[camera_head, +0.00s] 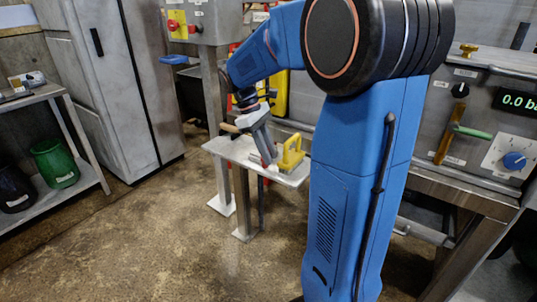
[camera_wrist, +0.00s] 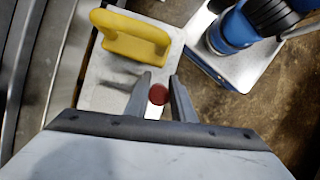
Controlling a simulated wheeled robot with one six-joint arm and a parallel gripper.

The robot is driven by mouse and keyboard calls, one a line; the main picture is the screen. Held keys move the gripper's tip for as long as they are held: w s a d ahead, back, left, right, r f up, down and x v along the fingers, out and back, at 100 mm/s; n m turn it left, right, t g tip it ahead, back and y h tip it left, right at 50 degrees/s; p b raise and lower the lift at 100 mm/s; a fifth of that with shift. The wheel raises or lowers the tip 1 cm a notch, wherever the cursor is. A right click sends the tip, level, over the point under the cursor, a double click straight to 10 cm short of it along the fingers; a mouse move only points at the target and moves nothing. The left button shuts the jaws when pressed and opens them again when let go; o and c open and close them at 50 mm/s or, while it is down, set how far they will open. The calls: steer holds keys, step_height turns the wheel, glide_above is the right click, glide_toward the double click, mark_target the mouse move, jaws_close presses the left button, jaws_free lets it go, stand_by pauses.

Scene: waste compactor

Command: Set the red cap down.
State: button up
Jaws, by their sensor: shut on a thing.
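The red cap (camera_wrist: 157,95) shows in the wrist view as a dark red disc between the two fingers. My gripper (camera_wrist: 160,82) is shut on it, with a fingertip on each side. A small white patch shows just below the cap; I cannot tell what it belongs to. In the head view my gripper (camera_head: 268,160) points down at the small grey side table (camera_head: 222,148), over its right part. I cannot tell whether the cap touches the tabletop, and I cannot make the cap out clearly in the head view.
A yellow handled tool (camera_wrist: 130,36) lies on the table close by my gripper; it also shows in the head view (camera_head: 291,153). A control panel (camera_head: 505,140) with a blue knob stands at the right. A shelf with a green bin (camera_head: 55,163) stands at the left.

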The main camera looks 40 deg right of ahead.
steer(key=shift+f, duration=0.3)
steer(key=shift+f, duration=0.1)
steer(key=o, duration=1)
